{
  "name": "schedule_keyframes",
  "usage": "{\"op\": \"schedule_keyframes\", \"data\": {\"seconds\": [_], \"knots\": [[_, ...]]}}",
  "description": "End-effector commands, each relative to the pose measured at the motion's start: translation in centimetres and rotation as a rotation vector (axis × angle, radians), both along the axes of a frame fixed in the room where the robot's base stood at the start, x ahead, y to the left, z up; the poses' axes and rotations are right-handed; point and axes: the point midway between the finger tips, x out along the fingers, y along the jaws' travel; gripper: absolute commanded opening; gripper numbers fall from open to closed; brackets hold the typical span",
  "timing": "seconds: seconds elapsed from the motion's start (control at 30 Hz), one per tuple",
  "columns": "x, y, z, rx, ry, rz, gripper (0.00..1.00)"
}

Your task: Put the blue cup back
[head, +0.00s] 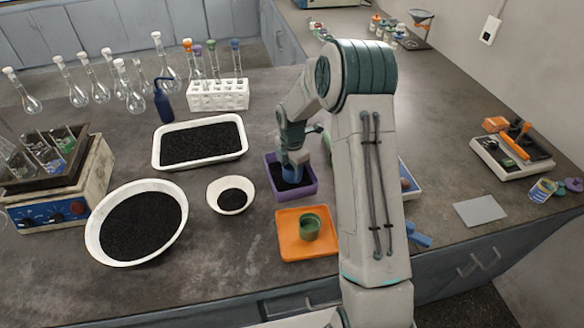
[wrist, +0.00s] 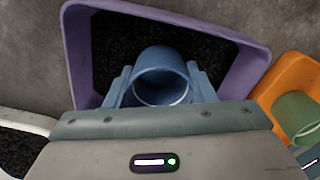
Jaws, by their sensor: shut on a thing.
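The blue cup (wrist: 160,76) is between the two fingers of my gripper (wrist: 160,92) in the wrist view, and the gripper is shut on it. The cup is tilted in this view, and its mouth shows toward the camera. It is over or in a purple bin (wrist: 82,60) with black granules inside; I cannot tell whether it touches them. In the head view the cup (head: 292,172) is partly hidden by my gripper (head: 292,160), above the purple bin (head: 292,194).
An orange tray (head: 290,247) with a green cup (head: 310,227) stands just in front of the bin. A small white bowl (head: 214,190), a large white bowl (head: 105,245) and a white tray (head: 160,165) hold black granules. A white tube rack (head: 218,97) stands behind.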

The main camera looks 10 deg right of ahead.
Motion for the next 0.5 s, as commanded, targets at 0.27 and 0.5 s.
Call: {"op": "schedule_keyframes", "data": {"seconds": [0.27, 0.5], "knots": [[0.0, -0.03, -0.29, 0.0, -0.001, 0.0, 0.24], [-0.01, -0.03, -0.26, 0.0, 0.0, 0.0, 0.71]]}}
